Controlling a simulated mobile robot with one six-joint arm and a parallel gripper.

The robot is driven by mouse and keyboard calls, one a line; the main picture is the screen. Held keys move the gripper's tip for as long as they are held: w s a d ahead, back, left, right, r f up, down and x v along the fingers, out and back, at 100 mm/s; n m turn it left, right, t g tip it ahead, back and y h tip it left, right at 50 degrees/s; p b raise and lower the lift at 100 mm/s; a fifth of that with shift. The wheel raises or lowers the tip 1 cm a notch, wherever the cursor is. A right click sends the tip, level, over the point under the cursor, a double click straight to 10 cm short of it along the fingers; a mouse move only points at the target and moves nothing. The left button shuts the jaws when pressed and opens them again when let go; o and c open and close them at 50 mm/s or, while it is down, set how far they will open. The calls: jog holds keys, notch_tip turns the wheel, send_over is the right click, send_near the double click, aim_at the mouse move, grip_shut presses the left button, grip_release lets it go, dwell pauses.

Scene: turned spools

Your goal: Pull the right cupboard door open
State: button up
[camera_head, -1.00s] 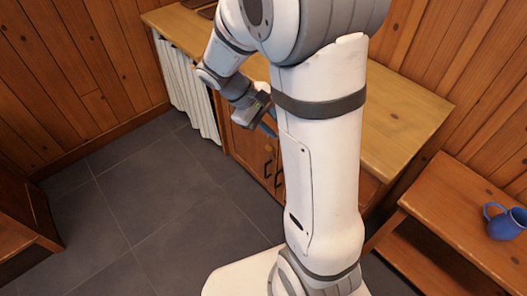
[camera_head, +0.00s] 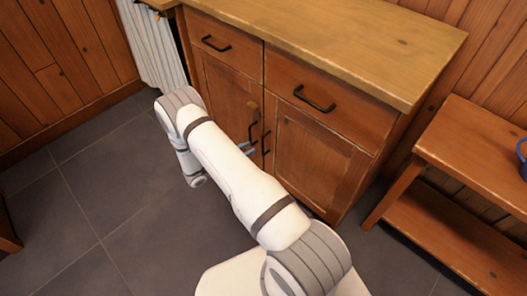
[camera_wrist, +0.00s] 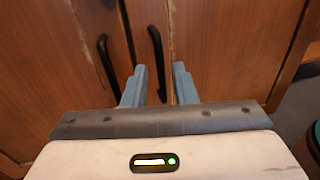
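The right cupboard door (camera_head: 313,158) is a brown wooden panel, and it looks shut. Its black upright bar handle (camera_head: 266,142) is near the door's left edge. My gripper (camera_head: 247,148) is partly hidden by my arm in the head view, its blue fingers close to the handles. In the wrist view my gripper (camera_wrist: 160,67) is open. The right door's handle (camera_wrist: 156,50) shows between the two fingers, its lower part reaching down into the gap. The fingers look apart from the bar. The right door (camera_wrist: 235,45) fills the right of that view.
The left cupboard door (camera_head: 222,95) has its own black handle (camera_wrist: 107,65), just left of my fingers. Two drawers with black pulls (camera_head: 315,99) are above the doors, under a wooden worktop (camera_head: 340,42). A low wooden shelf (camera_head: 475,150) stands at the right.

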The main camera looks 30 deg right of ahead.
jog(key=f, duration=0.2)
jog(key=b, duration=0.2)
send_over(263, 154)
jog(key=shift+w+d+r+n+t, duration=0.1)
jog(key=shift+w+r+n+t, duration=0.1)
jog(key=shift+w+n+t, duration=0.1)
jog(key=shift+c, duration=0.2)
grip_shut()
